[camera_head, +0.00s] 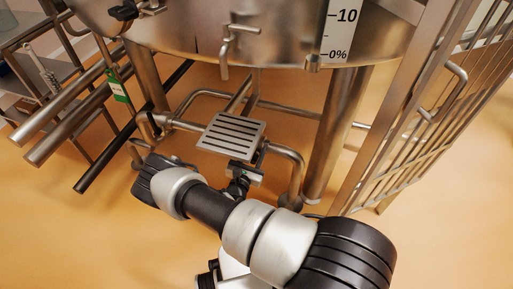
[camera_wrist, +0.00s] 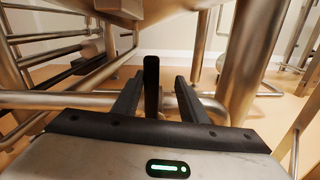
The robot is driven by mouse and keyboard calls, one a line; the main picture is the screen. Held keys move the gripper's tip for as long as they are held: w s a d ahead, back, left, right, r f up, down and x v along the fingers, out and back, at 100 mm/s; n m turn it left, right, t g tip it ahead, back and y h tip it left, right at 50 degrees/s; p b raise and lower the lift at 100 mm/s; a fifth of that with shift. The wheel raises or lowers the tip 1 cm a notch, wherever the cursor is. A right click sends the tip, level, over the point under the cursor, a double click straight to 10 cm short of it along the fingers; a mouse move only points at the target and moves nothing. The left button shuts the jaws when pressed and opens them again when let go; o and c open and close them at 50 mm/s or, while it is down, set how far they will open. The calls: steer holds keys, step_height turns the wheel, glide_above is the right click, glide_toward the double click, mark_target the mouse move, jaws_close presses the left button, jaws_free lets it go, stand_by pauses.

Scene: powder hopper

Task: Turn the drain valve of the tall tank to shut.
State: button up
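The tall tank (camera_head: 285,45) stands on metal legs at the top of the head view, with a level scale on its front. In the wrist view, an upright black bar (camera_wrist: 151,85), which looks like the drain valve's lever, stands between the two fingers of my gripper (camera_wrist: 158,80). It is closer to the left finger, and a gap shows on its right. The fingers are apart. I cannot tell whether either touches it. In the head view my gripper (camera_head: 244,173) is low beneath the tank, and the valve body cannot be made out.
A slotted metal step (camera_head: 232,133) is just above and beyond my gripper. Pipes (camera_head: 288,155) and a thick leg (camera_head: 338,125) are close on the right. A barred metal frame (camera_head: 425,125) stands further right. A green tag (camera_head: 118,88) hangs at left. Open floor lies at lower left.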

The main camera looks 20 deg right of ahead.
steer(key=p+v, duration=0.1)
steer(key=v, duration=1.6)
steer(key=shift+p, duration=0.3)
